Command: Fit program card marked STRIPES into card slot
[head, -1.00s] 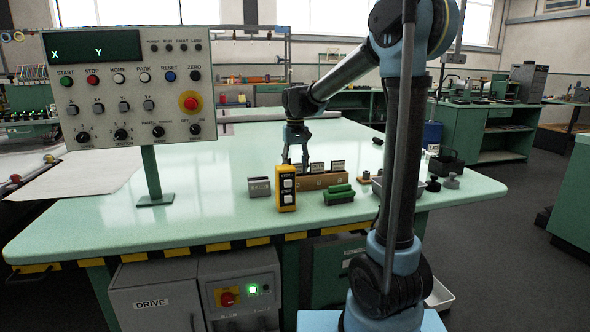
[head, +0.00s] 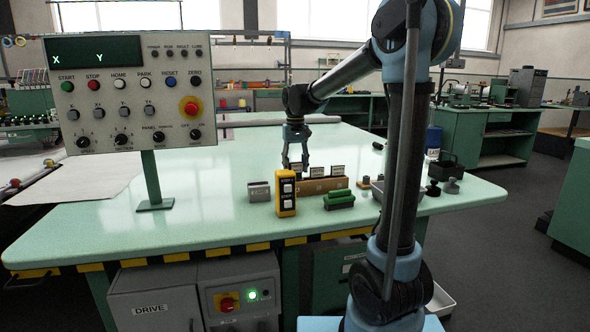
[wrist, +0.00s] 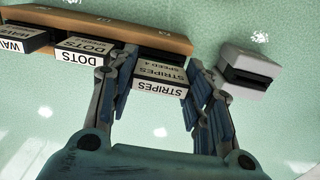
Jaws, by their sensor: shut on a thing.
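The STRIPES program card (wrist: 160,86) is held between the two fingers of my gripper (wrist: 158,98) in the wrist view. Its label faces the camera, with a smaller line of text on its dark face. It stands at the right end of the wooden card rack (wrist: 110,25); I cannot tell whether its lower edge is still in the rack. A pale grey block with a dark slot (wrist: 250,70), seemingly the card slot, lies just right of the fingers. In the head view my gripper (head: 295,166) is above the rack's left end, and the grey block (head: 259,191) is to its left.
A DOTS card (wrist: 80,54) and another card (wrist: 14,45) stand in the rack beside STRIPES. A yellow two-button pendant (head: 286,194) stands in front of the gripper, between block and rack. A green object (head: 339,199) lies to its right.

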